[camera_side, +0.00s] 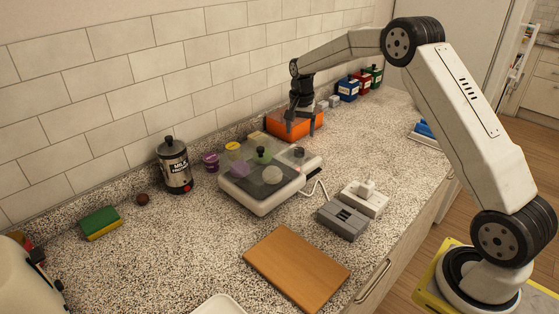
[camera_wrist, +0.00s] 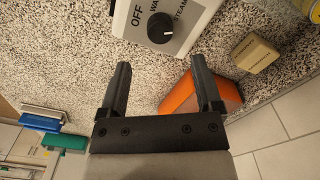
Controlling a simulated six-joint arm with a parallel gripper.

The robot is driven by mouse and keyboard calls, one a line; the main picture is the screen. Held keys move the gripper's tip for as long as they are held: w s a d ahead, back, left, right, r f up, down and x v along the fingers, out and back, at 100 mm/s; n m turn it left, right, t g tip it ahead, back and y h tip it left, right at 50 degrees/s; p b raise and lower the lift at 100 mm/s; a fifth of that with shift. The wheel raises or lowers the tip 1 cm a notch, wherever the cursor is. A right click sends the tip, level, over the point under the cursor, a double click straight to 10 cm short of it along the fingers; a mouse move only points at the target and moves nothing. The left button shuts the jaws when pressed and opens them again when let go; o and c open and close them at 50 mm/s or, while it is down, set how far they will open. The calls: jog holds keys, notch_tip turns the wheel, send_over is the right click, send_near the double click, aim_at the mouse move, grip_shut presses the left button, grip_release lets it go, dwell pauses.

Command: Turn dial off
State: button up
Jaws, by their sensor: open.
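The black round dial (camera_wrist: 160,27) is on the light panel of an appliance near the top of the wrist view. "OFF" is printed to its left, and partly cut-off "WA" and "STEAM" are above and right of it. In the side view the dial (camera_side: 299,151) is at the right end of the white and grey appliance (camera_side: 262,204). My gripper (camera_wrist: 160,62) is open and empty, its fingertips apart from the dial. In the side view my gripper (camera_side: 301,128) points down behind the dial, by an orange box.
The orange box (camera_side: 286,124) is close behind my gripper, near the tiled wall. A milk canister (camera_side: 174,166) stands left. A grey block (camera_side: 342,220), a socket strip (camera_side: 364,199) and a wooden board (camera_side: 297,267) lie in front.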

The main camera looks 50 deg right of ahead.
aim_at(299, 149)
jog(key=shift+f, duration=3.4)
grip_shut()
